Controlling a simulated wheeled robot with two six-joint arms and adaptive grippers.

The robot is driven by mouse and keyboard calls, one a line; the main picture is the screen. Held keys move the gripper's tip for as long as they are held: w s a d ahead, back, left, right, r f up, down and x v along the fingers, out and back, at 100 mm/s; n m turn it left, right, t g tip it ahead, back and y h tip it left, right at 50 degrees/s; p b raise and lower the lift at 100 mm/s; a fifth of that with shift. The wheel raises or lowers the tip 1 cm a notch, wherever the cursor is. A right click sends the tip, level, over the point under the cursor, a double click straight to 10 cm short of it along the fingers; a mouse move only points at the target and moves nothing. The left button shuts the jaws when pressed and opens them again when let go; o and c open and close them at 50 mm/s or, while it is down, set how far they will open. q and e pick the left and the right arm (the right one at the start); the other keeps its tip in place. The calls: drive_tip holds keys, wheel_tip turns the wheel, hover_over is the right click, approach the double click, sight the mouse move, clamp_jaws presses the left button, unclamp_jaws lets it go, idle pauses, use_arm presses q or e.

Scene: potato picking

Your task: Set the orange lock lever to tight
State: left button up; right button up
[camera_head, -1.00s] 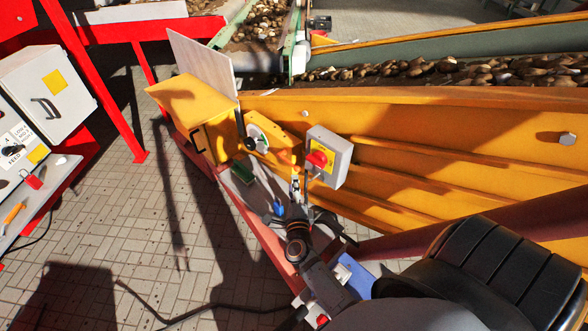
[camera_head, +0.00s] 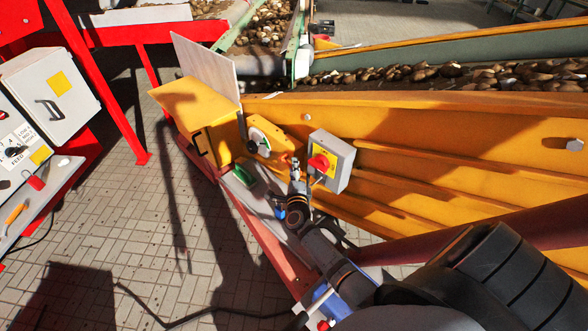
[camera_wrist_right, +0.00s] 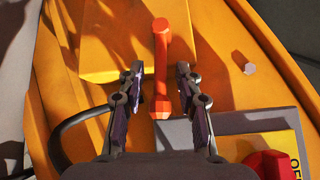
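The orange lock lever (camera_wrist_right: 161,70) shows in the right wrist view as a straight bar running up the picture, with a thicker knob at each end. It stands in front of the yellow machine side. My right gripper (camera_wrist_right: 158,82) is open, with one finger on each side of the lever's lower half in the picture. Gaps show on both sides, and I cannot tell the depth between fingertips and lever. In the head view my right gripper (camera_head: 296,163) is at the yellow panel, left of the grey switch box, and largely hides the lever. My left gripper is not in view.
A grey switch box (camera_head: 344,163) with a red knob (camera_head: 319,163) stands close to the right of my gripper. A yellow housing with a round dial (camera_head: 259,139) is to the left. A yellow box (camera_head: 205,125) stands further left.

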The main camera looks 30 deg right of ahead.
clamp_jaws()
idle(0.4)
drive_tip(key=f+b, duration=0.1)
drive_tip(key=b, duration=0.3)
drive_tip(key=shift+f+m+t+h+b, duration=0.2)
drive_tip(key=shift+m+t+h+b, duration=0.1)
drive_tip(key=shift+m+h+b, duration=0.1)
drive_tip(key=shift+r, duration=0.35)
unclamp_jaws()
